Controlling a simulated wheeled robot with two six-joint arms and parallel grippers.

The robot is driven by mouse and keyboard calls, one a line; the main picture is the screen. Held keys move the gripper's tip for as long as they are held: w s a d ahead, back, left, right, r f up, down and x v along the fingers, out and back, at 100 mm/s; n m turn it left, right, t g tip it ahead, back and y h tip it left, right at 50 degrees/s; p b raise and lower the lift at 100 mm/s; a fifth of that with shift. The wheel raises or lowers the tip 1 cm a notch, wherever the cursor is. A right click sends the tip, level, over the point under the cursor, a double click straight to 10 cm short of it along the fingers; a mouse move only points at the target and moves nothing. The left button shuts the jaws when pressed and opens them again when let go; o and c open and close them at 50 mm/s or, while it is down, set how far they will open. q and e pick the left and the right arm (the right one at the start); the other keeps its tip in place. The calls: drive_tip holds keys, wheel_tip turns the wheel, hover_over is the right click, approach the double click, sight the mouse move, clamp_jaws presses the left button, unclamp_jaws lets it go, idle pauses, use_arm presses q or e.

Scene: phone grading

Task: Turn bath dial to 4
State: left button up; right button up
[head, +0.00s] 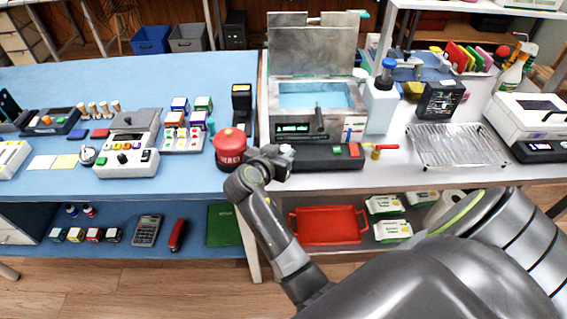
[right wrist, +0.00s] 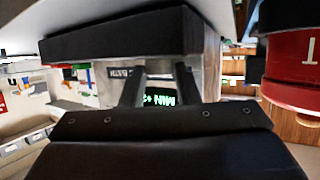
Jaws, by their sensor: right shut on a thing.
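The bath (head: 345,118) is a grey box with its lid raised and blue inside, at the back middle in the head view. Its front has a small green-lit display (head: 292,128). My right gripper (head: 284,156) is low in front of the bath's left front. In the right wrist view its two dark fingers (right wrist: 158,88) stand before the bath front, with the lit display (right wrist: 160,98) between them, its text upside down. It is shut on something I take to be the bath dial. The dial and its setting are hidden. My left gripper is out of view.
A red round container (head: 230,147) stands close left of my right gripper. A white bottle with a blue cap (head: 381,105) and a wire rack (head: 455,146) are to the right.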

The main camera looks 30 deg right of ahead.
drive_tip(key=shift+w+a+f+m+g+h+b, duration=0.1)
drive_tip(key=shift+w+m+g+h+b, duration=0.15)
drive_tip(key=shift+m+g+b, duration=0.6)
drive_tip(key=shift+w+a+r+m+g+h+b, duration=0.1)
drive_tip(key=shift+m+g+h+b, duration=0.25)
drive_tip(key=shift+m+g+b, duration=0.5)
drive_tip(key=shift+w+f+m+g+h+b, duration=0.1)
drive_tip(key=shift+w+m+g+h+b, duration=0.15)
drive_tip(key=shift+m+g+b, duration=0.55)
drive_tip(key=shift+s, duration=0.1)
drive_tip(key=o, duration=1)
drive_tip(key=shift+c, duration=0.2)
drive_tip(key=shift+p, duration=0.3)
